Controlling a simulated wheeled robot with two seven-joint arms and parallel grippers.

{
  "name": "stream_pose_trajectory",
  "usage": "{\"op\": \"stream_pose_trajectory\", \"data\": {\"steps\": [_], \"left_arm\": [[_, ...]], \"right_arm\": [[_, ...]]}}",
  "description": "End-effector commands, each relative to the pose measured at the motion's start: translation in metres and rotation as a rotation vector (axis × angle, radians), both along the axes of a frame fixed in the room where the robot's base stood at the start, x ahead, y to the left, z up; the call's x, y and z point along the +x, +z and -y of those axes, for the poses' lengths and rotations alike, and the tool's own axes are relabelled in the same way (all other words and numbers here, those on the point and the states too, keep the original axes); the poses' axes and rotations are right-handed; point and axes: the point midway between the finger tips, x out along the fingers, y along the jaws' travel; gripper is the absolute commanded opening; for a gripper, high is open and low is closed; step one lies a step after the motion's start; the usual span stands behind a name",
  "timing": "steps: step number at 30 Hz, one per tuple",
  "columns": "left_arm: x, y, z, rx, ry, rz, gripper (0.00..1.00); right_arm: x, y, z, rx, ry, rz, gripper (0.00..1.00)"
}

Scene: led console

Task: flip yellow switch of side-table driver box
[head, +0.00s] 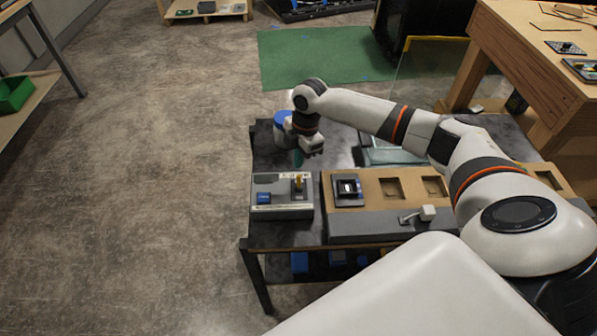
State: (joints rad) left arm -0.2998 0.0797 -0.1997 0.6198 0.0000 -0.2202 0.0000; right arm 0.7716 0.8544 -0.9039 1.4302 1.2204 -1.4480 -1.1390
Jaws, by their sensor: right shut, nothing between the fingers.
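The driver box (284,208) is a grey box at the left end of the dark side table (262,234). Its top carries a yellow switch (298,183) at the right rear and a blue part (263,198) at the left front. My right gripper (298,160) is shut and empty, pointing down just behind the box, close to the yellow switch. I cannot tell whether it touches the switch. My left gripper is not in view.
A cardboard-coloured console (372,192) with square cut-outs, one holding a dark module (347,188), stands right of the box. A white plug-like part (428,212) lies on its front. A wooden workbench (500,60) stands at the right rear.

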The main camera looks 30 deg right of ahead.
Motion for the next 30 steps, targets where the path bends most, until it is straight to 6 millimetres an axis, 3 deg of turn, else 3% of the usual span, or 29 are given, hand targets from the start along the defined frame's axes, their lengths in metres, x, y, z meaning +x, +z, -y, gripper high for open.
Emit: {"op": "stream_pose_trajectory", "data": {"steps": [30], "left_arm": [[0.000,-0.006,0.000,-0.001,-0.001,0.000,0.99]], "right_arm": [[0.000,-0.025,0.000,0.000,0.000,0.000,0.00]]}}
